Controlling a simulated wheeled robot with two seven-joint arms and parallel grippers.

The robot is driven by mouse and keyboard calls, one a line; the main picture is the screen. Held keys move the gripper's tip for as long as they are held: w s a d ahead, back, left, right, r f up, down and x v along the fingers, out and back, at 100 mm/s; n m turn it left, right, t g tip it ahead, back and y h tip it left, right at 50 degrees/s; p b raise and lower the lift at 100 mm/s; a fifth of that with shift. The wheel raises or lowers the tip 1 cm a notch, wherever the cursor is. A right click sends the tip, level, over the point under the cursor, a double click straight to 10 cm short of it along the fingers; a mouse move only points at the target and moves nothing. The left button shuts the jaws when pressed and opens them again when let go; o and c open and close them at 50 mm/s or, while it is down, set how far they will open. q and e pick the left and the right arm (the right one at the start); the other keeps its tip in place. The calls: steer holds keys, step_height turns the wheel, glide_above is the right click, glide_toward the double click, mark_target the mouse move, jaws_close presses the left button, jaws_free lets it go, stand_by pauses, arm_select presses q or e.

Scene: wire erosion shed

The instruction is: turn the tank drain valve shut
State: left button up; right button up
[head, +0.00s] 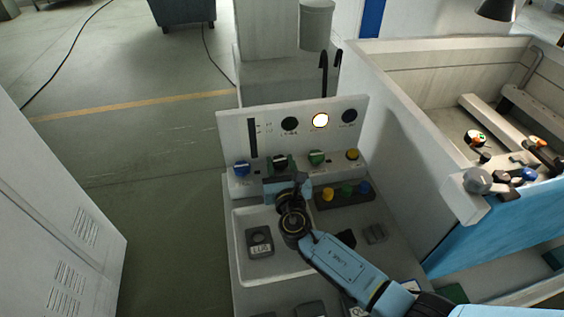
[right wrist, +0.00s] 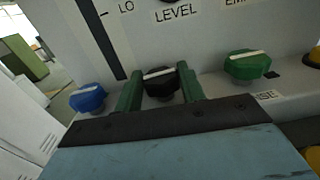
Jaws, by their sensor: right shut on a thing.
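A row of knobs runs along the foot of a white panel (head: 231,130): a blue knob (head: 241,168), a black knob (head: 280,161), a green knob (head: 316,157) and a yellow knob (head: 352,154). My right gripper (head: 282,170) is shut on the black knob, which shows in the right wrist view (right wrist: 160,84) between its two green fingers. The white bar on the black knob lies nearly level, slightly tilted. I cannot read which knob is labelled as the drain valve; the gripper hides the area below the black one. My left gripper is out of view.
On the panel a round lamp (head: 320,120) glows between two dark round ones, near a dark vertical slot (head: 252,137). A shallow white tray (head: 238,236) lies below my right wrist. A box with small coloured parts (head: 345,198) stands right of it. A large open tank (head: 400,110) is at right.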

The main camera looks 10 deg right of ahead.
steer(key=shift+a+m+h, duration=0.1)
steer(key=shift+m+h, duration=0.7)
steer(key=shift+h, duration=0.5)
steer(key=o, duration=1)
steer(key=shift+c, duration=0.2)
steer(key=s, duration=0.4)
steer(key=s+a, duration=0.1)
steer(key=s, duration=0.3)
steer(key=s+a, duration=0.1)
steer(key=s, duration=0.4)
steer(key=shift+s+a, duration=0.1)
steer(key=shift+a, duration=0.05)
